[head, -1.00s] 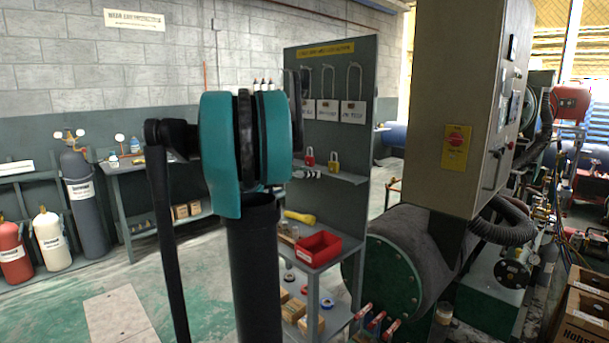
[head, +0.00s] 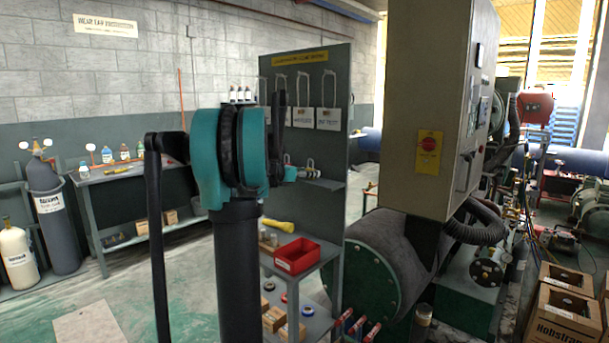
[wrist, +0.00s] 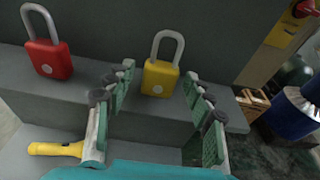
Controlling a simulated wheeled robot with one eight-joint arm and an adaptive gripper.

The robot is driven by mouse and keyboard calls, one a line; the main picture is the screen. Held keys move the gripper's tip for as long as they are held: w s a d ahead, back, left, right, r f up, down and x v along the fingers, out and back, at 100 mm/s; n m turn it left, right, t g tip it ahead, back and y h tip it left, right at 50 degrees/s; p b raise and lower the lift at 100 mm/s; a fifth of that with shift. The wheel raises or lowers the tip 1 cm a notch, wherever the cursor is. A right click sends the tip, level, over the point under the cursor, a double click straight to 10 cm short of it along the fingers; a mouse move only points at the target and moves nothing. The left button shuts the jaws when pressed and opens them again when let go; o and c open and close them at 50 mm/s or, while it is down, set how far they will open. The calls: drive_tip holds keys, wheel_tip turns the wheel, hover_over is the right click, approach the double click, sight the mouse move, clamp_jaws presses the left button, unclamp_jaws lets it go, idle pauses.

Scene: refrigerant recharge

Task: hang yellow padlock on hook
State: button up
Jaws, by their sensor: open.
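In the wrist view the yellow padlock (wrist: 160,78) stands upright on a grey shelf (wrist: 225,117), its shackle up. My gripper (wrist: 159,85) is open, with its green-padded fingers to the left and right of the padlock; I see no clear contact. A red padlock (wrist: 49,60) stands to the left, outside the fingers. In the head view my gripper (head: 295,174) is small and partly hidden by my arm at the board's shelf, and I cannot make out the padlocks. Pale hooks (head: 328,86) with white labels hang on the upright grey board (head: 335,70) above the shelf.
Below the shelf, a bench holds a red bin (head: 298,256) and a yellow torch-like tool (head: 278,225). A grey control cabinet (head: 420,100) and a large cylindrical tank (head: 375,260) stand right of the board. Open floor shows at the lower left.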

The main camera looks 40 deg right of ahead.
drive_tip(key=c, duration=1)
drive_tip(key=shift+o, duration=0.2)
drive_tip(key=shift+r, duration=0.15)
drive_tip(key=shift+r, duration=0.7)
drive_tip(key=shift+a, duration=0.1)
drive_tip(key=f+v, duration=0.1)
drive_tip(key=v, duration=0.7)
drive_tip(key=shift+a+f, duration=0.3)
